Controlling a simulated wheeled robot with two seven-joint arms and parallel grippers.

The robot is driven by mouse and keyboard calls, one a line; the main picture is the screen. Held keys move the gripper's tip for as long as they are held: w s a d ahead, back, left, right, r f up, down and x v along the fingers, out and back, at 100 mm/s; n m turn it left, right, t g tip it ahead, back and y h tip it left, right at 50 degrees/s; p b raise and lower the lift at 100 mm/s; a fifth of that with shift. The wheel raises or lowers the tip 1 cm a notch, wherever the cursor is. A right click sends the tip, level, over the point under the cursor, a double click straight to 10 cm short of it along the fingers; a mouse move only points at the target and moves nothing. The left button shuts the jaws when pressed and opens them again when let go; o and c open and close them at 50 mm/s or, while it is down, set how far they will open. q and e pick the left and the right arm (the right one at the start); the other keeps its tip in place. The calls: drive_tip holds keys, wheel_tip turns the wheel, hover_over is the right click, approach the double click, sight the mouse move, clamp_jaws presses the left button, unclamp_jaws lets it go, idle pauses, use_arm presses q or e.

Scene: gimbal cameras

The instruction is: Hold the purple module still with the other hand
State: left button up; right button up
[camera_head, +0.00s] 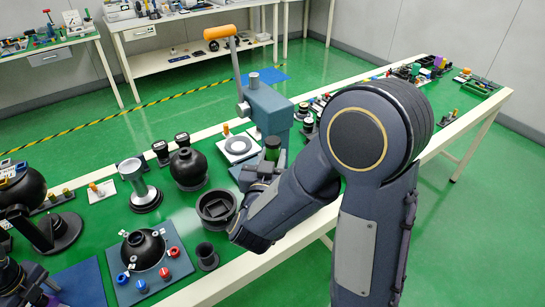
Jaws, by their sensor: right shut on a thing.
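My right gripper (266,165) is shut on a dark green cylinder (272,149), beside the blue-grey press (268,103) on the green bench. My forearm hides part of the bench around it. My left gripper (28,285) is partly in view at the lower left corner, near a blue mat (80,284); its jaws are not clear. A small purple item (437,63) stands far off at the bench's right end, apart from both grippers. I cannot tell whether it is the purple module.
A black dome (144,250) sits on a blue board with red and blue knobs. Small parts crowd the bench's far right. The bench's pale front edge (236,283) is clear.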

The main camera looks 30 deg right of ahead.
use_arm(q)
drive_tip(key=c, duration=1)
drive_tip(key=o, duration=1)
wheel_tip(320, 180, up, 12)
drive_tip(key=shift+r, duration=0.1)
